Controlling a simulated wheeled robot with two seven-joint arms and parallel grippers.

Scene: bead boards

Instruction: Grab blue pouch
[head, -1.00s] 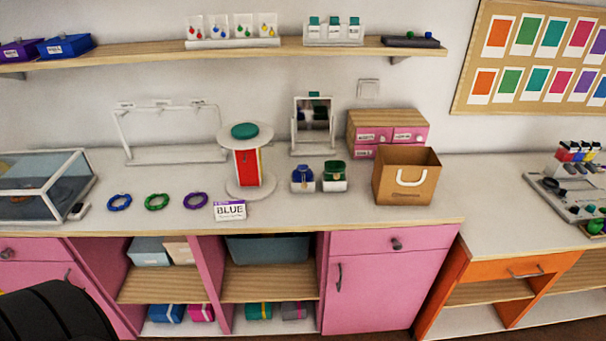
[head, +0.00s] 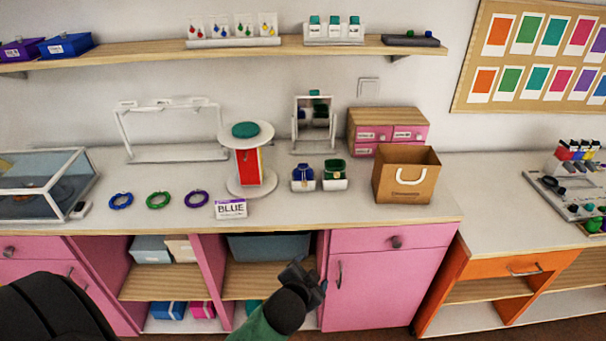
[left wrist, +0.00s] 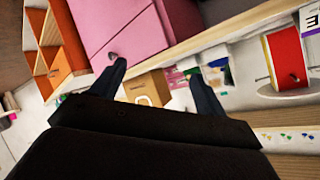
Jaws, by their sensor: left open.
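No object is clearly a blue pouch. A small blue item with a gold pendant (head: 303,177) stands on the counter, left of a similar green one (head: 334,176). A blue bundle with a pale band (head: 167,313) lies in the lower left cubby. My left gripper (head: 311,276) is open and empty, in front of the pink cabinet's shelves, below the counter edge and right of the blue bundle. In the left wrist view its fingers (left wrist: 157,82) are spread, with the paper bag showing beyond them. My right gripper is not in view.
A brown paper bag (head: 406,178) stands right of the green item. A BLUE sign (head: 231,208), bead rings and a round stand (head: 249,190) occupy the counter's left and middle. The pink cabinet door (head: 380,285) is closed. A black rounded shape (head: 45,310) fills the lower left.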

